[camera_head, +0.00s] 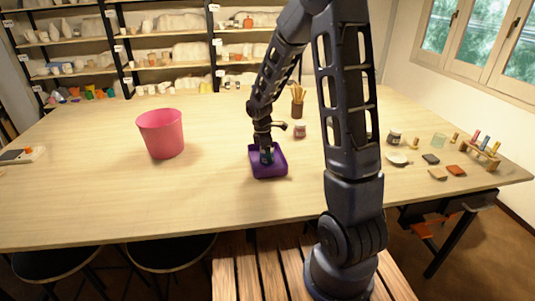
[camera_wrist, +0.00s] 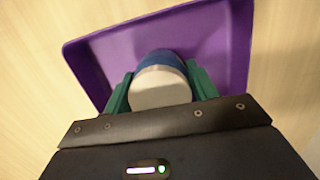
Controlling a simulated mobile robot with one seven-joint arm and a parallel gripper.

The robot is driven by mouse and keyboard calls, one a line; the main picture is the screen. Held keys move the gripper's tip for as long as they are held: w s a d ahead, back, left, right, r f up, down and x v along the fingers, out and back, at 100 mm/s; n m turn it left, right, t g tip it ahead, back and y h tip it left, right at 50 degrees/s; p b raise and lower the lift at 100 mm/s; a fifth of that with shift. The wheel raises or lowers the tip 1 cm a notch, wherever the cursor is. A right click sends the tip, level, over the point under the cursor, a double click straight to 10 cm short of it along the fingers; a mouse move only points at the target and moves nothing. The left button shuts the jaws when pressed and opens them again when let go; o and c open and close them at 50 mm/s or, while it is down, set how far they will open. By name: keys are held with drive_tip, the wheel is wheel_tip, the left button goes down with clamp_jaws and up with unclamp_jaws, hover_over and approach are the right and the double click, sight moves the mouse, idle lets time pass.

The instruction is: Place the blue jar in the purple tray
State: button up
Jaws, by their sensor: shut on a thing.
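The purple tray (camera_head: 270,171) lies on the wooden table near its middle, and it also shows in the wrist view (camera_wrist: 225,30). My gripper (camera_head: 266,153) is over the tray, pointing down. In the wrist view its green fingers (camera_wrist: 160,90) are shut on the blue jar (camera_wrist: 158,58), one on each side. The jar has a pale lid facing the camera and a blue body. In the head view the jar is small and mostly hidden by the gripper. I cannot tell whether the jar's base touches the tray floor.
A pink bucket (camera_head: 161,134) stands left of the tray. A small jar (camera_head: 300,131) and a holder with wooden sticks (camera_head: 297,101) stand behind it to the right. Several small jars, tiles and a rack (camera_head: 481,150) are at the right. The table's front middle is clear.

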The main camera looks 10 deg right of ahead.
drive_tip(key=shift+f, duration=0.1)
drive_tip(key=o, duration=1.1)
drive_tip(key=r, duration=0.4)
drive_tip(key=a+r, duration=0.1)
drive_tip(key=r, duration=0.7)
drive_tip(key=shift+a, duration=0.35)
drive_tip(key=s+d+r+m+t+y, duration=0.1)
drive_tip(key=s+d+r+m+t, duration=0.1)
drive_tip(key=s+d+r+m, duration=0.75)
drive_tip(key=shift+s+d+r+m+t+y, duration=0.15)
drive_tip(key=shift+s+d+r+m+t, duration=0.45)
drive_tip(key=shift+s+m, duration=1.4)
drive_tip(key=shift+s+d+r+m+t+y, duration=0.2)
drive_tip(key=shift+s+d+r+m, duration=0.6)
drive_tip(key=shift+s, duration=2.4)
drive_tip(key=shift+s+d+r+m+t+y, duration=0.1)
drive_tip(key=shift+s+d+r+m+t, duration=0.6)
drive_tip(key=shift+s+m, duration=1.35)
